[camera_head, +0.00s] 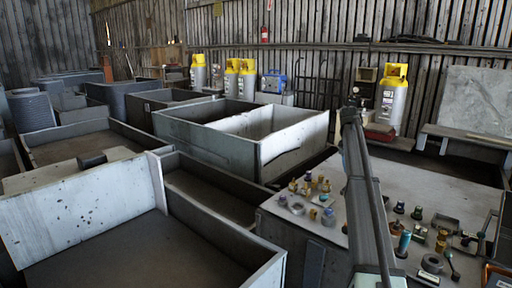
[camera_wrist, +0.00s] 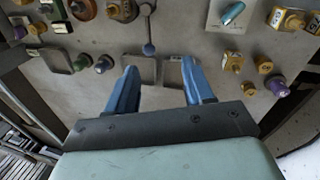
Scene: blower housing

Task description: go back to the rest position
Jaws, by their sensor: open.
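My gripper (camera_wrist: 160,82) shows in the wrist view with its two blue fingers apart and nothing between them. It hangs over a grey worktable (camera_wrist: 110,38) that carries small parts. A shallow square frame (camera_wrist: 140,66) lies on the table near the fingertips, and I cannot tell how far below them it is. In the head view my arm rises in front of the same table (camera_head: 300,230). The gripper itself cannot be made out there.
Brass and dark fittings (camera_head: 310,184) stand on the table, with more at its right, including a teal-handled piece (camera_head: 404,242). Large open metal bins (camera_head: 215,140) fill the left and middle. Yellow-topped cylinders (camera_head: 394,95) stand behind by the wooden wall.

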